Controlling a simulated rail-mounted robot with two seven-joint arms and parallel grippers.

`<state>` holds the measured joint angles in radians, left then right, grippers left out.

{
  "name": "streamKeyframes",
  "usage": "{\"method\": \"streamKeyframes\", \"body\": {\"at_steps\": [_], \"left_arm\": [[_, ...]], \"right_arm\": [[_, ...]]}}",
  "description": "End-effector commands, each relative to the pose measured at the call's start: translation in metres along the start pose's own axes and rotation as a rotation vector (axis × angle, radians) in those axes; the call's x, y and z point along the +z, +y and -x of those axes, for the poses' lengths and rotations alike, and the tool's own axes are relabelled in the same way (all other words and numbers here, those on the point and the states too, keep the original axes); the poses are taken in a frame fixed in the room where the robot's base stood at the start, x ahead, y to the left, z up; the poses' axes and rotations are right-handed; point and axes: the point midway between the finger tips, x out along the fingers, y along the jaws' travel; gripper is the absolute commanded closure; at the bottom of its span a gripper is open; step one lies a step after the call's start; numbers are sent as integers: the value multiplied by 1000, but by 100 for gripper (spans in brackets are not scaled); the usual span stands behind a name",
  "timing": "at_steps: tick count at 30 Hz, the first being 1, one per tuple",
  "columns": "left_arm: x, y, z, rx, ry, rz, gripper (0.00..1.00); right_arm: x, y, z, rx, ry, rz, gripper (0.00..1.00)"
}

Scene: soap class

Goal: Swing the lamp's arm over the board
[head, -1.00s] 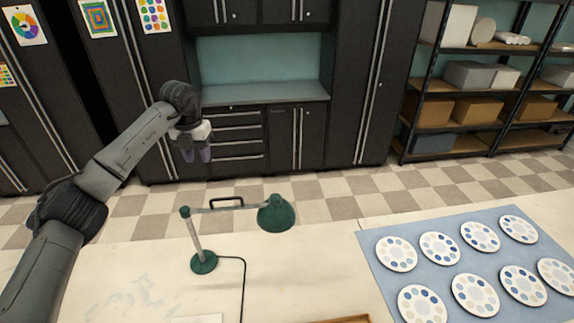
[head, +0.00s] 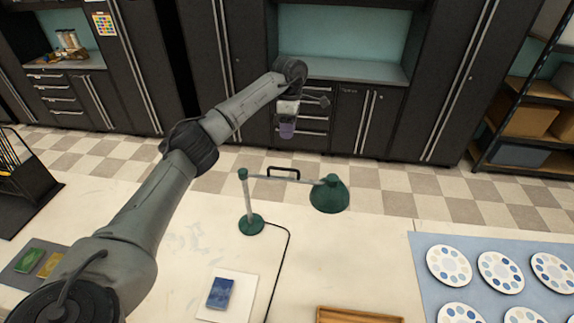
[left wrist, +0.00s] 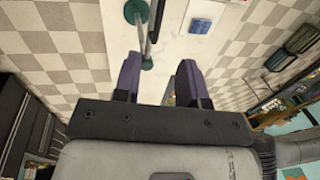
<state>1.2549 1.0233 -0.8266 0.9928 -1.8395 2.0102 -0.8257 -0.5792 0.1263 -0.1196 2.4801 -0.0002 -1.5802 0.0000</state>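The green desk lamp stands on the pale table with its round base (head: 251,225) and upright post. Its arm (head: 305,181) reaches right from the post top to the green shade (head: 329,196), with a black handle (head: 284,169) on the arm. A white board (head: 240,303) with a blue block (head: 220,293) on it lies in front of the lamp; the shade is not over it. My left gripper (head: 287,130) is above and beyond the handle, apart from it. In the left wrist view its fingers (left wrist: 158,75) are spread and empty, with the lamp base (left wrist: 147,63) beyond. My right gripper is not in view.
A blue mat (head: 428,270) with several round palettes lies at right. A wooden tray (head: 350,315) shows at the front edge. A dark mat (head: 22,262) with green and yellow blocks is at left. The lamp's black cable (head: 284,250) runs forward beside the white board.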

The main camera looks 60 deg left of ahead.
Motion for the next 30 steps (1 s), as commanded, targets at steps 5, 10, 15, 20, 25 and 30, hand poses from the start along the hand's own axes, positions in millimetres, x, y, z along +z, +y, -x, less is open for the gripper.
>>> {"method": "streamKeyframes", "body": {"at_steps": [5,10,15,20,25,30], "left_arm": [[-1,0,-31,-3,4,2,62],[-1,0,-60,-2,5,3,62],[-1,-1,-87,-1,3,3,62],[0,0,-106,-1,2,4,62],[0,0,-118,0,1,4,62],[0,0,-122,1,0,4,62]], "right_arm": [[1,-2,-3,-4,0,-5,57],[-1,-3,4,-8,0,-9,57],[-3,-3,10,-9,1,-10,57],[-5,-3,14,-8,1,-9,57],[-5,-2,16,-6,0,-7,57],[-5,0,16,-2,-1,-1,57]]}}
